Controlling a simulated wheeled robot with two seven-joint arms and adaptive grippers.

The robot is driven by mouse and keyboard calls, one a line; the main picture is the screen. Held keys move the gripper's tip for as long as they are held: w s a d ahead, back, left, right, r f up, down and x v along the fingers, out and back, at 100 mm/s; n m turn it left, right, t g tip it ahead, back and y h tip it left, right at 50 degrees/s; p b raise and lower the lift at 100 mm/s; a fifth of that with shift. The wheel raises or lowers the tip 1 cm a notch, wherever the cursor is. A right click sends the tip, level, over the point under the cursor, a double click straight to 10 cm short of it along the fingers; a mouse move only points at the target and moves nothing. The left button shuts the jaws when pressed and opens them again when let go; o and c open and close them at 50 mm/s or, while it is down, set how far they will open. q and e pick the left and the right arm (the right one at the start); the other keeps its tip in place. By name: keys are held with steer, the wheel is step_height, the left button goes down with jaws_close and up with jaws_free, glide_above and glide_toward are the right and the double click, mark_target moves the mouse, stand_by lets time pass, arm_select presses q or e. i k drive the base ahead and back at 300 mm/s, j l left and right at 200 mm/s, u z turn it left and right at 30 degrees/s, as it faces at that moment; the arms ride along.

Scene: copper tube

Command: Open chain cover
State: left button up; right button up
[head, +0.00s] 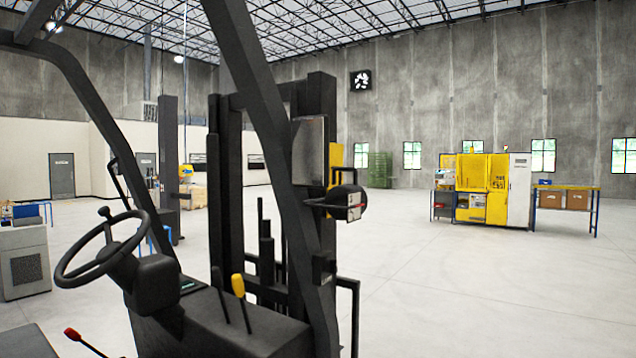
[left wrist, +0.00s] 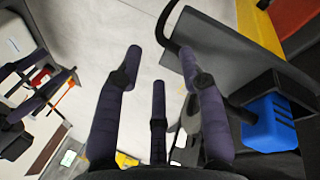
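I cannot pick out a chain cover in either view. A yellow machine (head: 483,173) with a pale cabinet at its right side stands far off at the right in the head view. My left gripper (left wrist: 160,62) shows in the left wrist view with its dark purple-grey fingers spread apart and nothing between them. Pale floor lies beyond the fingertips. Neither gripper shows in the head view, and my right gripper is in no view.
A forklift's steering wheel (head: 100,245), dark mast (head: 322,130) and levers fill the near left of the head view. A workbench (head: 565,188) with boxes stands right of the machine. Wide floor (head: 430,285) is clear. A blue block (left wrist: 268,123) is right in the wrist view.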

mark_target(336, 149)
steer(key=i+l+u, duration=0.2)
steer(key=u, duration=0.25)
steer(key=i+l+u, duration=0.15)
steer(key=l+u, duration=0.3)
